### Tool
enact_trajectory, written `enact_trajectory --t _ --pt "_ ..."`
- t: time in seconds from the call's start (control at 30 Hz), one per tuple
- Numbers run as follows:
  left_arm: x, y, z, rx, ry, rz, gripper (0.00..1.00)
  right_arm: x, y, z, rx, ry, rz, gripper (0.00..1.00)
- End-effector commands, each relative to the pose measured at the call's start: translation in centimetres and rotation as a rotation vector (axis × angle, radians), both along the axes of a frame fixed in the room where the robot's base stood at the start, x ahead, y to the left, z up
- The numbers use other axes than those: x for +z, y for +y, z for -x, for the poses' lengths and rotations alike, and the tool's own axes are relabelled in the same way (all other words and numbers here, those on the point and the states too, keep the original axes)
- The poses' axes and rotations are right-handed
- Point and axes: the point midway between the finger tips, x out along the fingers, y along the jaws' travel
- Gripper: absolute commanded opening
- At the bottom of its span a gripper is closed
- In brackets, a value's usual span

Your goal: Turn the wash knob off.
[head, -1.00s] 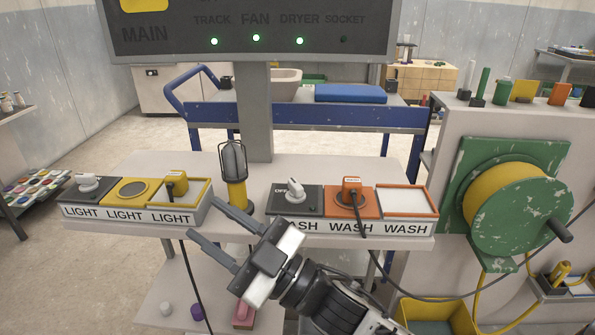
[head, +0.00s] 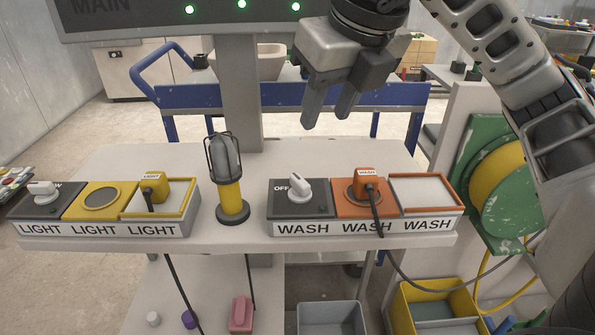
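The wash knob (head: 299,188) is a white knob on the dark panel of the wash box (head: 365,228). The word OFF is printed on the panel's left, beside the knob. The knob's handle stands across the dial, but I cannot tell its exact setting. My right gripper (head: 328,118) hangs above and behind the wash box, fingers pointing down. A gap shows between the fingers and nothing is in them. It is clear of the knob. My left gripper is not in view.
An orange wash plug (head: 365,184) with a cord sits beside the knob. The light box (head: 110,231) with its white knob (head: 42,187) is at the left. A caged lamp (head: 229,180) stands between the boxes. A green reel (head: 512,228) is at the right.

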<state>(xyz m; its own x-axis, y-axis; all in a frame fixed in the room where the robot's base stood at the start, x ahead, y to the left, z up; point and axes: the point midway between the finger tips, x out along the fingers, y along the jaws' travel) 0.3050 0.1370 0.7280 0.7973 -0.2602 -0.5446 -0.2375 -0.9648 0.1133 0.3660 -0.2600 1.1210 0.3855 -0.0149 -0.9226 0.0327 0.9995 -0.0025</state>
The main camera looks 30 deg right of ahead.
Motion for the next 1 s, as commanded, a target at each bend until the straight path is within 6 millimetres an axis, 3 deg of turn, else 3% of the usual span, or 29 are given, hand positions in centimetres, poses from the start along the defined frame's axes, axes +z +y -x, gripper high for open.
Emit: enact_trajectory --t 0.13,0.6,0.8,1.0 --pt "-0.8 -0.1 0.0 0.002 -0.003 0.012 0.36 -2.6 0.1 -0.8 0.003 0.008 -0.001 0.37" --pt "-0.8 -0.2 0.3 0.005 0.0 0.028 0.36 -11.4 -0.1 -4.5 0.005 0.008 -0.001 0.37" --pt "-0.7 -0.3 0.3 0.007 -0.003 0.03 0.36 -13.6 0.0 -5.5 0.006 0.005 -0.003 0.37" --pt "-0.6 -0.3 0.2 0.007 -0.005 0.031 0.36 -14.3 0.0 -5.8 0.007 0.005 -0.003 0.37"
